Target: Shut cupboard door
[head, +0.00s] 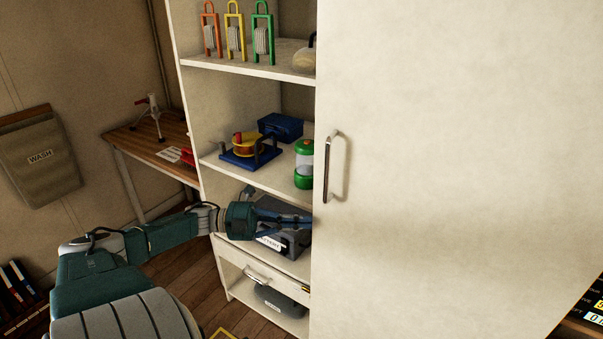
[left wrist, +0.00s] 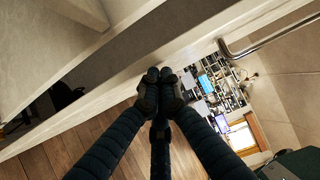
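The white cupboard (head: 191,118) stands open on its left side, with its shelves showing. Its large pale door (head: 450,150) covers the right part of the head view, its free edge running down the middle. The door's metal handle (head: 326,168) is near that edge; a metal bar that looks like it shows in the left wrist view (left wrist: 275,37). My left gripper (head: 308,222) is below handle height at the door's edge, in front of the lower shelf. In the left wrist view its fingertips (left wrist: 158,75) are together, with nothing seen between them. Contact with the door is unclear. My right gripper is out of view.
Shelves hold coloured lanyard-like frames (head: 235,30), a yellow spool on a blue stand (head: 248,147), a green-capped lantern (head: 304,165) and a grey case (head: 285,240) behind my gripper. A drawer (head: 265,272) is below. A wooden table (head: 150,148) stands left.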

